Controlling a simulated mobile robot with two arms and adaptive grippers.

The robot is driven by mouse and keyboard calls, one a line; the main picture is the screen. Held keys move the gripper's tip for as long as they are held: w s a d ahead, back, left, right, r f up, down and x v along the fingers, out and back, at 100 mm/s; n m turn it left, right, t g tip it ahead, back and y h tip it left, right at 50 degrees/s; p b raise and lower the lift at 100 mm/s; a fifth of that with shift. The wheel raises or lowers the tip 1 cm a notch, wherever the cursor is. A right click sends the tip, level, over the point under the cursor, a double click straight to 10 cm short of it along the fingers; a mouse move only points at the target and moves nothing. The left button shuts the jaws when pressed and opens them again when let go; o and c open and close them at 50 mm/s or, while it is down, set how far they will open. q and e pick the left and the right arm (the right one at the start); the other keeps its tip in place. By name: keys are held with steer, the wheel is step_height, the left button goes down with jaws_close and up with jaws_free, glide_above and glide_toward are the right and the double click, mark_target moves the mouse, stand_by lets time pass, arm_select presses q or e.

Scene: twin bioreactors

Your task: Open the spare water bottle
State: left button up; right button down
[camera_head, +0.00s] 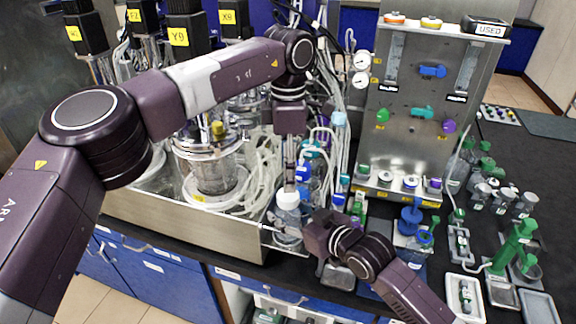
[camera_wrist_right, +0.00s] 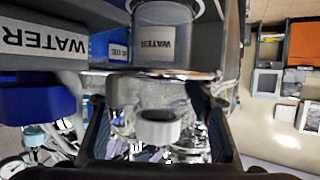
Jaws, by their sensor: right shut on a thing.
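A clear bottle with a white cap (camera_head: 288,200) stands upright at the front right corner of the steel tray. My left gripper (camera_head: 289,182) points straight down at its cap from above. Its fingertips are small here, and I cannot tell whether they are open or shut. My right gripper (camera_head: 311,236) comes from the right and is shut on the bottle's body, which it partly hides. The right wrist view shows upside down a container labelled WATER (camera_wrist_right: 154,43) and, between my fingers, a white cap (camera_wrist_right: 159,130).
Another WATER-labelled bottle with a blue cap (camera_wrist_right: 36,102) is close at the left of the wrist view. A steel tray (camera_head: 185,226) holds glass vessels and tubing. A steel panel (camera_head: 410,85) stands behind. Blue and green capped bottles crowd the black bench at right.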

mark_target(288, 195)
arm_select(q)
step_height(288, 195, down, 7)
steer(key=shift+f, duration=0.15)
arm_select(e)
steer(key=shift+f, duration=0.15)
arm_select(q)
steer(key=c, duration=1.2)
steer(key=n, duration=1)
steer(key=shift+r, duration=0.25)
steer(key=shift+r, duration=0.95)
